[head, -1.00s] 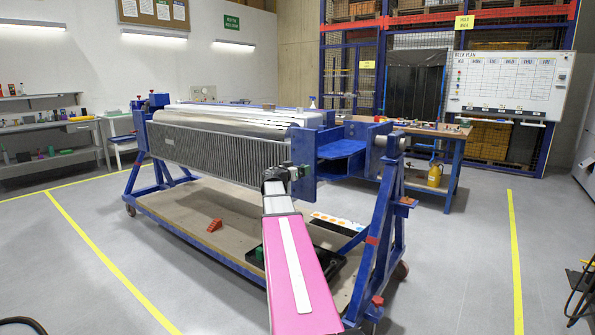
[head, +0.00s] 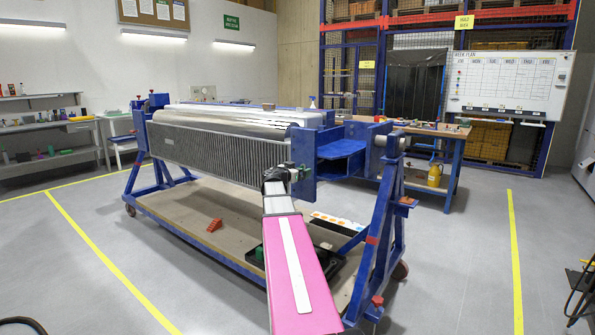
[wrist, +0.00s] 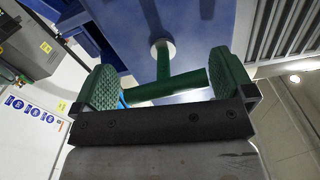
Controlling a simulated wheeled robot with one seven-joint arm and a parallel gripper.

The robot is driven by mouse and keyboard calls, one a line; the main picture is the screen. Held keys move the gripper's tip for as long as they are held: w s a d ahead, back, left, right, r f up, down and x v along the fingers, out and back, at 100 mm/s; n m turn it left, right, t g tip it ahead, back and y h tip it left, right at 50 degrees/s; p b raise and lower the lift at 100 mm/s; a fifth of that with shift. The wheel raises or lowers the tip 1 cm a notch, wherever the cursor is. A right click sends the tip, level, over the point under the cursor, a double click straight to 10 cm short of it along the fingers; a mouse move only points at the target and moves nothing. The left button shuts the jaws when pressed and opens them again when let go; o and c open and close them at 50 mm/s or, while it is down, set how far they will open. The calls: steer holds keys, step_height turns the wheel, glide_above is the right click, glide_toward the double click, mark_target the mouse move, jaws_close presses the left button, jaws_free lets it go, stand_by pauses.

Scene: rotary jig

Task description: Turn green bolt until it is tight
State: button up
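The green bolt (wrist: 163,64) is T-shaped in the wrist view. Its stem runs into a pale round collar on the blue plate (wrist: 205,25) of the jig, and its crossbar lies across the gap between my fingers. My gripper (wrist: 164,72) is open, with one green ribbed pad beside each end of the crossbar. The bar's ends come very close to the pads; I cannot tell whether they touch. In the head view, my gripper (head: 291,174) is at the jig's blue end plate (head: 304,150), and the bolt is too small to make out clearly.
The blue rotary jig (head: 375,215) holds a finned metal unit (head: 215,150). Its lower deck (head: 185,208) carries a red object (head: 214,225) and a dark tray (head: 330,262). A workbench (head: 450,150) stands behind.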

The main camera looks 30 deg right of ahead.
steer(key=v, duration=1)
steer(key=shift+s+a, duration=0.2)
steer(key=shift+a, duration=0.15)
steer(key=s+a+f+n+g+y, duration=0.2)
steer(key=s+a+f+n+y, duration=0.25)
steer(key=a+f, duration=0.6)
steer(key=s+a+f+n+g+y, duration=0.25)
steer(key=s+a+f+y, duration=0.35)
steer(key=f, duration=0.8)
steer(key=s+a+f+n+g+y, duration=0.1)
steer(key=s+a+f+n+y, duration=0.2)
steer(key=a, duration=0.6)
steer(key=s+a+f+n+g+y, duration=0.1)
steer(key=s+a+f+n+y, duration=0.2)
steer(key=s+a+f+n, duration=0.2)
steer(key=s+a+f, duration=0.2)
steer(key=a+f, duration=0.1)
steer(key=a, duration=0.1)
steer(key=shift+a, duration=0.15)
